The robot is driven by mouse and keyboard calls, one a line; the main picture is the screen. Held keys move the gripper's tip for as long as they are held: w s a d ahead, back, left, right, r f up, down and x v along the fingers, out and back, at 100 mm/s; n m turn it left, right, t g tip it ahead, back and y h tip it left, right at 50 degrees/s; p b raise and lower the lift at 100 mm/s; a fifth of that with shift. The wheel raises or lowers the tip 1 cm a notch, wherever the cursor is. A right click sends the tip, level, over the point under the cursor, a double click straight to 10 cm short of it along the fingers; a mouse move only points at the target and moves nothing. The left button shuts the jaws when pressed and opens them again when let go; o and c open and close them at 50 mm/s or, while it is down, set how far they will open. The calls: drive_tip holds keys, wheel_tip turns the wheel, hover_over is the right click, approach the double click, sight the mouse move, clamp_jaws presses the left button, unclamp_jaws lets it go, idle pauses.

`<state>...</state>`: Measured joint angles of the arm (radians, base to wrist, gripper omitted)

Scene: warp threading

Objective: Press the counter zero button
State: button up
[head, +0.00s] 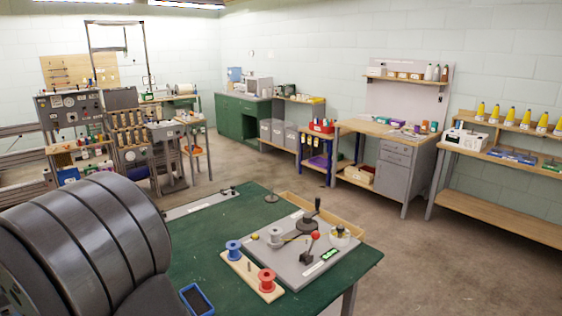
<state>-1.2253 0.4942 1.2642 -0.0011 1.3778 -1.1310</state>
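A grey plate (284,266) lies on the green table (200,262) in the head view. Near its front right edge is a small display with green marks (329,254), which looks like the counter. I cannot make out a zero button; it is too small to tell. A lever with a red ball (316,236) stands just behind the display. A black crank (310,222) rises at the back of the plate. My gripper is not in view; only a large dark rounded part of my arm fills the lower left.
A wooden board with a blue spool (234,249) and a red spool (267,280) lies in front of the plate. A blue-rimmed tray (196,299) sits near the front edge. A wooden tray (330,217) lies behind the plate. The table's left middle is mostly bare.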

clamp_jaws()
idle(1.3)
